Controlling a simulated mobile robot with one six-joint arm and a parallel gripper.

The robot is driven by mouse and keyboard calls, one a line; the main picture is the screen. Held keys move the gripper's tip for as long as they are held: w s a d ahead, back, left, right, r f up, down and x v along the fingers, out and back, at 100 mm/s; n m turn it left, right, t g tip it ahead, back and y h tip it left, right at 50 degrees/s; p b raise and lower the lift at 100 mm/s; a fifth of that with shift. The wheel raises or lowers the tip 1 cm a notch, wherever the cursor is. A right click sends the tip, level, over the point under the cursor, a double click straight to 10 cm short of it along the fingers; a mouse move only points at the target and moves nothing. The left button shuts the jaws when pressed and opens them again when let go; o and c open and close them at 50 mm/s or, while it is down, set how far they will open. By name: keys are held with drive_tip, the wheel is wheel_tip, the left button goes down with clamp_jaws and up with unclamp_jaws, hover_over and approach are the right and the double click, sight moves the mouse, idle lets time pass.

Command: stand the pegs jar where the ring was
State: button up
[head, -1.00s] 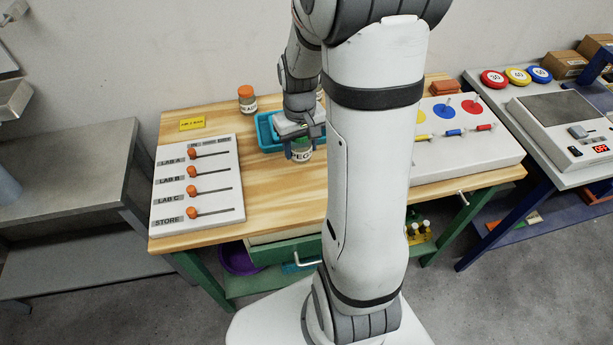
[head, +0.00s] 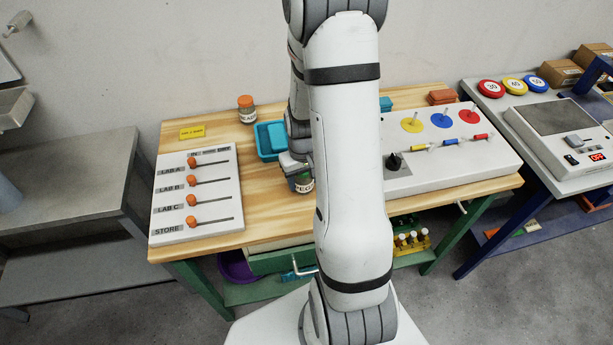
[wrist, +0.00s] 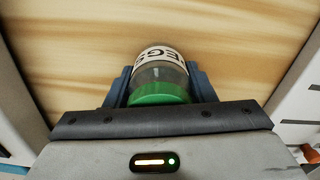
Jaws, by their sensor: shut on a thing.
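The pegs jar (wrist: 160,75) is a clear jar with a green lid and a white label; the letters "EGS" show in the wrist view. My gripper (wrist: 158,88) is shut on it, with one dark finger on each side of the jar. In the head view the jar (head: 304,184) is under my gripper (head: 297,170), above the front middle of the wooden table (head: 268,208). I cannot tell whether its base touches the wood. No ring can be made out, and my arm hides part of the table.
A blue tray (head: 264,141) and an orange-lidded jar (head: 247,110) stand behind. A slider board (head: 214,210) lies left. A white panel with coloured discs (head: 450,165) and a black knob (head: 394,162) lies right. Bare wood shows between the slider board and my gripper.

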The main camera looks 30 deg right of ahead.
drive_tip(key=shift+f, duration=0.25)
drive_tip(key=o, duration=1)
drive_tip(key=shift+r, duration=0.15)
wheel_tip(320, 180, up, 12)
drive_tip(key=s+a+r+t, duration=0.1)
drive_tip(key=s+a+r, duration=0.2)
drive_tip(key=s+r, duration=0.1)
drive_tip(key=s+a+r+t, duration=0.1)
drive_tip(key=s+a+r, duration=0.3)
drive_tip(key=s+a+r+n+t, duration=0.1)
drive_tip(key=s+a+r, duration=0.3)
drive_tip(key=shift+s+a+r, duration=0.15)
drive_tip(key=shift+s, duration=0.25)
